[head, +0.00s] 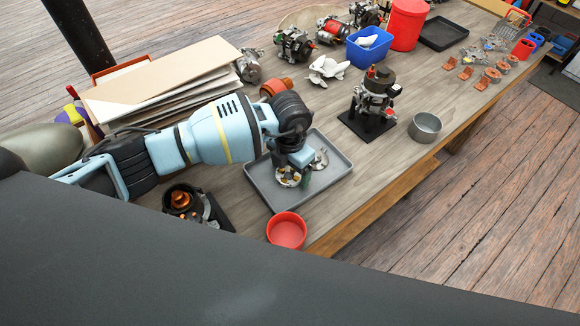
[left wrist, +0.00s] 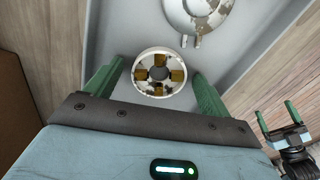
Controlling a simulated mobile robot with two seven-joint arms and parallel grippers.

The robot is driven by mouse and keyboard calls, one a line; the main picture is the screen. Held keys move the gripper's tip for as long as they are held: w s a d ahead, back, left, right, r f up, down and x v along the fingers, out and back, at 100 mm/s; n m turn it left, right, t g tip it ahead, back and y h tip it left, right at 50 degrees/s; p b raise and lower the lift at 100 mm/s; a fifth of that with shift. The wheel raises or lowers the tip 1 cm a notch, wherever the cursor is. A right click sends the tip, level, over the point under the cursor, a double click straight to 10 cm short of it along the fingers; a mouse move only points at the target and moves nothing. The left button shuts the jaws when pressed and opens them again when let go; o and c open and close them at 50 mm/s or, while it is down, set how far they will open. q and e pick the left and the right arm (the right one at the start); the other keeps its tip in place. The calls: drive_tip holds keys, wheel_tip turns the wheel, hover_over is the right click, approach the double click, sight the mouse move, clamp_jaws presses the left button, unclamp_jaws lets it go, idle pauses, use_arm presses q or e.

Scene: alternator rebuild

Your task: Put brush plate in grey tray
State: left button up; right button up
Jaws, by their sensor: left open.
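The brush plate, a round silver piece with several brass blocks (left wrist: 160,73), lies in the grey tray (left wrist: 120,20). In the head view the brush plate (head: 287,177) sits near the left side of the grey tray (head: 262,193), partly hidden by my gripper. My left gripper (head: 297,176) is over the tray, pointing down. In the left wrist view, my left gripper's green fingers (left wrist: 158,80) are spread on either side of the plate, with gaps showing. My right gripper (left wrist: 278,117) shows at the lower right of that view, fingers apart and empty.
A silver disc with two prongs (left wrist: 199,14) also lies in the tray. A red cup (head: 286,232) stands by the tray's front corner, near the table edge. A metal cup (head: 425,127) and an alternator on a black stand (head: 374,97) stand to the right. Stacked boards (head: 165,75) lie behind my arm.

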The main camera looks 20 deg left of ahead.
use_arm(q)
wheel_tip(320, 180, up, 12)
drive_tip(key=shift+r+p, duration=0.15)
drive_tip(key=shift+p, duration=0.3)
idle(0.5)
